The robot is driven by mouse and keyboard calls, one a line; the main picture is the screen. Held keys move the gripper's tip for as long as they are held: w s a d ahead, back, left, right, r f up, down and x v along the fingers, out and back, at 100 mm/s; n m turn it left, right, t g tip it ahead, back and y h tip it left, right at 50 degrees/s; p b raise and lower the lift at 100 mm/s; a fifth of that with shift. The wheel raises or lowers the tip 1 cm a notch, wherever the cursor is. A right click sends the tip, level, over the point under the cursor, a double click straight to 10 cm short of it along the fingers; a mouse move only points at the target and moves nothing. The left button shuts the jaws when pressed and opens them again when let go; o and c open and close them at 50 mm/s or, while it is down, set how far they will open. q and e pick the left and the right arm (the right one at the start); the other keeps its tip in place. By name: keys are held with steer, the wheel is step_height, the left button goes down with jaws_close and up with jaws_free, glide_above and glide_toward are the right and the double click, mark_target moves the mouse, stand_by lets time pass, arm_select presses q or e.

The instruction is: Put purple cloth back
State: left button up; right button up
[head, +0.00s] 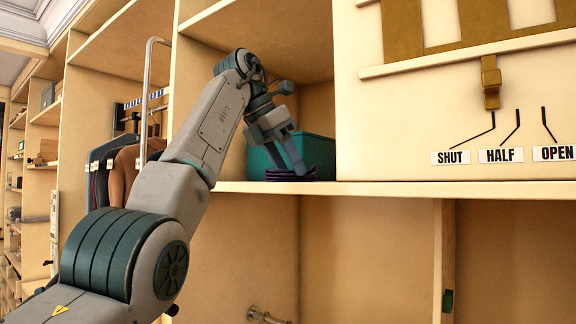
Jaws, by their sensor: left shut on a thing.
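My left gripper (290,166) reaches into an open shelf compartment, its fingers pointing down. It is shut on the folded purple cloth (306,176), which is at the front edge of the shelf board (270,188). The gripper hides part of the cloth, and I cannot tell whether the cloth rests on the board or is just above it. A teal bin (320,152) stands on the same shelf just behind the cloth and gripper. My right gripper is not in view.
A panel with a brass lever (490,82) above SHUT, HALF and OPEN labels is right of the compartment. Clothes (124,172) hang at the left behind my arm, near a vertical metal rail (146,90). Below the shelf are open, mostly empty bays.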

arm_select(q)
steer(key=o, duration=0.7)
steer(key=shift+w+a, duration=0.1)
steer(key=shift+o, duration=0.9)
steer(key=shift+a+f, duration=0.1)
steer(key=shift+a, duration=0.05)
steer(key=shift+r, duration=0.4)
steer(key=p+v, duration=0.4)
steer(key=v, duration=0.7)
steer(key=shift+a+r, duration=0.15)
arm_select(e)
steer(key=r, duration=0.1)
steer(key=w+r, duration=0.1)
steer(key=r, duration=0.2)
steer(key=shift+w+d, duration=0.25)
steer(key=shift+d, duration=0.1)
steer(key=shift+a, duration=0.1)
